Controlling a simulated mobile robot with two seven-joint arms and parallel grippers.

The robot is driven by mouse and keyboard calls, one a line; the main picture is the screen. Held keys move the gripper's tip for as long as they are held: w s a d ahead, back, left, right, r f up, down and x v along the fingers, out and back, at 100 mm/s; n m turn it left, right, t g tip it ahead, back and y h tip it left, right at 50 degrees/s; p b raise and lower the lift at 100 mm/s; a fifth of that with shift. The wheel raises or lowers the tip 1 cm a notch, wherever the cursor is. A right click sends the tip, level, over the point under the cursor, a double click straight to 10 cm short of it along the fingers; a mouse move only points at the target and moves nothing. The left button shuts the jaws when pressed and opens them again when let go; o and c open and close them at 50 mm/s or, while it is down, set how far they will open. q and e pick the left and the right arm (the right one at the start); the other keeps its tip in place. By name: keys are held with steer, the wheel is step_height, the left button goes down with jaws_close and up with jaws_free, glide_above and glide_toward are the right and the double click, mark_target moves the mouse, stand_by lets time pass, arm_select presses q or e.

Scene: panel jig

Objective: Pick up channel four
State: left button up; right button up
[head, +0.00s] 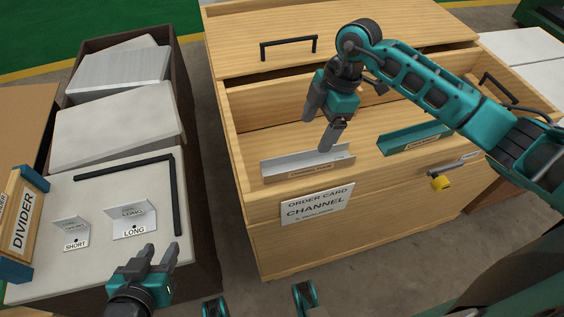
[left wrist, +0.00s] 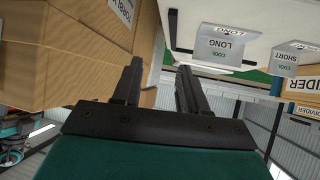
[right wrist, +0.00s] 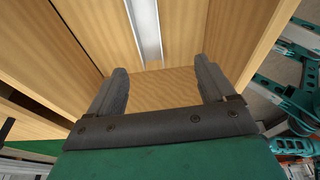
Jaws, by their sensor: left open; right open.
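A silver-grey channel (head: 305,161) lies in the front part of the wooden crate (head: 270,212), with a small label that seems to read "channel four". My right gripper (head: 317,134) is open and empty above this channel, apart from it. In the right wrist view the channel (right wrist: 147,28) runs away beyond the open fingers (right wrist: 161,66), slightly left of their middle. A teal channel (head: 408,139) with a label too small to read lies further right in the crate. My left gripper (head: 160,248) is open and empty by the left table's front edge.
An order card (head: 316,204) reading "channel" is on the crate's front. The left table holds short (head: 72,228) and long (head: 133,222) brackets, a black L-shaped strip (head: 177,200) and a divider box (head: 22,222).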

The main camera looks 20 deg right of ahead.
steer(key=w+d+h, duration=0.1)
steer(key=d, duration=0.1)
steer(key=b, duration=0.3)
glide_toward(310, 155)
steer(key=shift+s+a+f+m, duration=0.2)
steer(key=shift+s+a+f, duration=0.25)
steer(key=shift+s, duration=0.2)
steer(key=shift+s+a+f+m, duration=0.2)
steer(key=shift+s+a+f, duration=0.1)
steer(key=shift+s+a, duration=0.25)
steer(key=f, duration=0.1)
steer(key=f+b, duration=0.1)
steer(key=f, duration=0.1)
steer(key=f+b, duration=0.1)
steer(key=f, duration=0.1)
steer(key=shift+w+a+f, duration=0.15)
steer(key=shift+w+a, duration=0.05)
steer(key=shift+a, duration=0.15)
steer(key=shift+f, duration=0.1)
steer(key=shift+c, duration=1.4)
arm_select(q)
steer(key=f, duration=0.1)
steer(key=w+d+f, duration=0.1)
steer(key=shift+w+f, duration=0.1)
steer(key=shift+f, duration=0.25)
arm_select(e)
steer(key=c, duration=1.1)
